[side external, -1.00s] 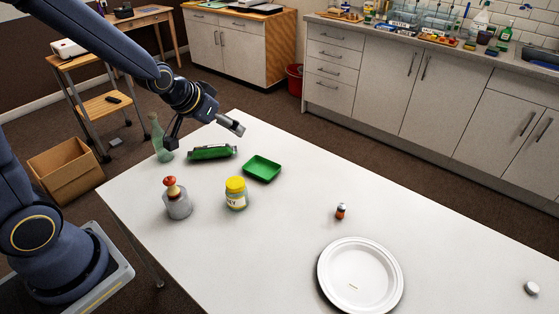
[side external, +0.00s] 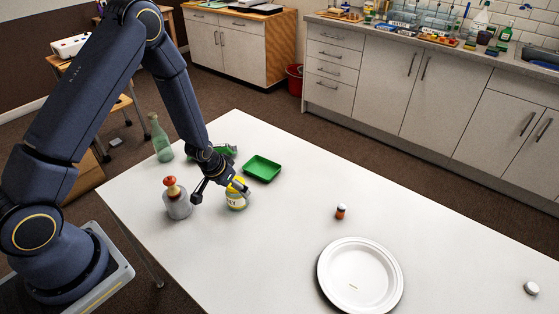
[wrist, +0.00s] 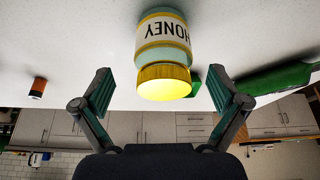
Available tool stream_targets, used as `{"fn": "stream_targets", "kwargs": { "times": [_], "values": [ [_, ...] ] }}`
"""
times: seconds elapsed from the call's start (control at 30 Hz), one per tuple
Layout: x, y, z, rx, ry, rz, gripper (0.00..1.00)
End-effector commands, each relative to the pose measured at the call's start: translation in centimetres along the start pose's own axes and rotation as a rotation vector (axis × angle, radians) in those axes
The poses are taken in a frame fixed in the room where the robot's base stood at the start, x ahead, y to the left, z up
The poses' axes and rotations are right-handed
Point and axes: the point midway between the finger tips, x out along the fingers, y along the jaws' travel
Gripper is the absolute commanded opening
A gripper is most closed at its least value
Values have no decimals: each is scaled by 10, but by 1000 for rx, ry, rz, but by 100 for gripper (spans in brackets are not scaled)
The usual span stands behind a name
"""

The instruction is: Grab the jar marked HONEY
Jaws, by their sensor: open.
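The honey jar (side external: 236,201) stands upright on the white table, with a yellow lid and a pale label. In the wrist view the jar (wrist: 163,45) appears upside down, its label reading HONEY, with the yellow lid toward my gripper. My gripper (wrist: 160,84) is open, one finger to each side of the lid in that picture, with clear gaps on both sides. In the side view my gripper (side external: 222,190) is low at the jar and partly covers its lid. Contact cannot be told there.
A grey pot with a red knob (side external: 178,205) stands close to the left of the jar.

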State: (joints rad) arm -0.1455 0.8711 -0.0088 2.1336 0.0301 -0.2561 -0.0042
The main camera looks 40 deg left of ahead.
Motion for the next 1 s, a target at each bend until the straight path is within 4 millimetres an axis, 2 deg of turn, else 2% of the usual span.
{"fn": "stream_targets", "kwargs": {
  "times": [0.17,0.43,0.73,1.0],
  "values": [
    [13,-1,1,0,-2,0,97],
    [53,-4,4,1,-2,0,97],
    [58,-4,3,0,0,0,97],
    [57,-4,3,0,0,0,69]
  ]
}}
